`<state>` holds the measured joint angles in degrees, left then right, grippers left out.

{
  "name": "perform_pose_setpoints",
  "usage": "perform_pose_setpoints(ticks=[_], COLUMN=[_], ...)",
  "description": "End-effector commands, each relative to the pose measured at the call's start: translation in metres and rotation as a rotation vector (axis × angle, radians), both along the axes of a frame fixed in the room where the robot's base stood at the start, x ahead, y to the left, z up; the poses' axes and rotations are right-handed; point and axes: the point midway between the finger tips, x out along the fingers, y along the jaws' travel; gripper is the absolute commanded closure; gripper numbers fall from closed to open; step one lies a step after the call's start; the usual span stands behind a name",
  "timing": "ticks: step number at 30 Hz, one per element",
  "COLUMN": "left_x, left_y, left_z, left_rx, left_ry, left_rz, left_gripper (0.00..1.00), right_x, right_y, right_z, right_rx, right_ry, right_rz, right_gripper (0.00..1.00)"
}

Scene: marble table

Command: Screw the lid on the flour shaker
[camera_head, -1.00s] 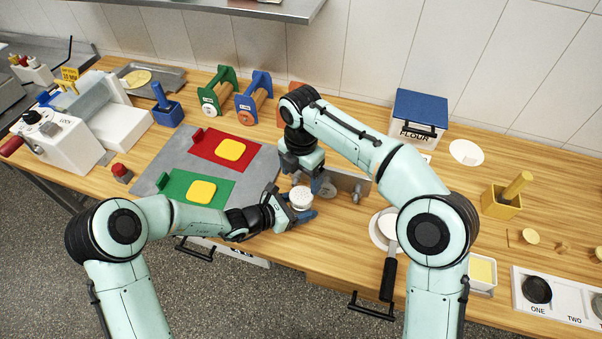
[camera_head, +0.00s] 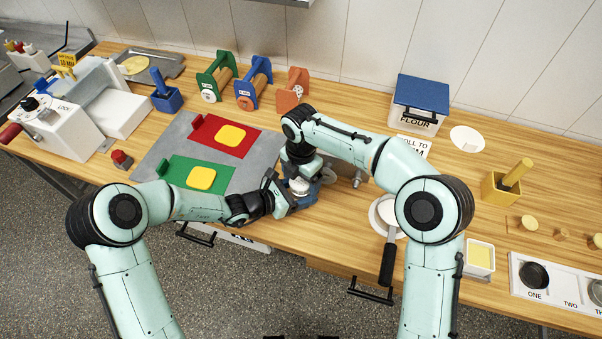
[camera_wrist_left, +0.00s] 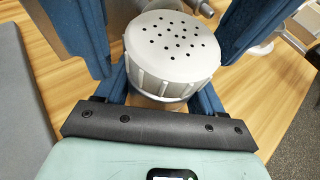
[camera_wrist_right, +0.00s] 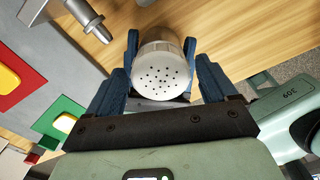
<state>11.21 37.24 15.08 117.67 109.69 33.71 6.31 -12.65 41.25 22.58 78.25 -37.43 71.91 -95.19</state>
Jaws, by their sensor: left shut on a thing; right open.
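The flour shaker (camera_wrist_right: 158,48) is a pale grey cylinder, held upright off to the front of the table. Its round lid (camera_wrist_left: 172,48) has several small dark holes and a ribbed side, and sits on top of the body; I cannot tell how tight it is. My left gripper (camera_head: 296,196) is shut on the shaker's body from the side. In the head view the right wrist hides most of the shaker.
A grey board (camera_head: 262,150) with red and green mats lies to the left. A metal bracket (camera_head: 357,178) stands just right of the grippers. A pan (camera_head: 388,258) with a black handle and a flour bin (camera_head: 417,112) are farther right.

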Motion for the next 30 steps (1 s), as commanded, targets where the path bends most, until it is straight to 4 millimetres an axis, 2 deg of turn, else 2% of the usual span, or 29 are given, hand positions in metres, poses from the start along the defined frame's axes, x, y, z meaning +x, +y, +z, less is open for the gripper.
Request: perform_pose_setpoints(ticks=[5,6,8,9,11,17,20,27,30], left_x=[0.0001,0.0001,0.0001,0.0001,0.0001,0.0001,0.0,-0.0001,-0.0001], left_y=[0.0,0.0,0.0,0.0,0.0,-0.0002,-0.0002,-0.0003,-0.0003], left_z=[0.0002,0.0002,0.0003,0.0003,0.0003,0.0002,0.0002,0.0002,0.0002], left_rx=[0.0,0.0,-0.001,-0.001,0.0,0.0,0.0,-0.001,-0.001], left_ry=[0.0,0.0,-0.001,-0.001,0.0,-0.001,-0.001,-0.001,-0.001], left_rz=[0.0,0.0,0.0,0.0,0.0,0.0,0.0,-0.001,-0.001], left_gripper=[1.0,1.0,1.0,1.0,1.0,1.0,1.0,1.0,1.0], right_x=[0.0001,0.0001,0.0001,0.0001,0.0001,-0.0001,-0.0001,-0.0001,-0.0002], right_y=[-0.0001,-0.0001,-0.0001,-0.0001,0.0001,0.0006,0.0006,0.0005,0.0004], right_z=[0.0001,0.0002,0.0002,0.0003,0.0004,0.0009,0.0012,0.0007,0.0004], right_rx=[0.0,0.0,0.0,0.0,0.0,0.0,0.0,0.0,0.0], right_ry=[0.0,0.0,0.0,0.0,0.0,-0.001,-0.002,-0.002,-0.001], right_rz=[0.0,0.0,0.0,0.0,0.0,-0.083,-0.27,-0.841,-1.006], right_gripper=[0.15,0.21,0.41,0.54,0.72,0.72,0.72,0.72,0.72])
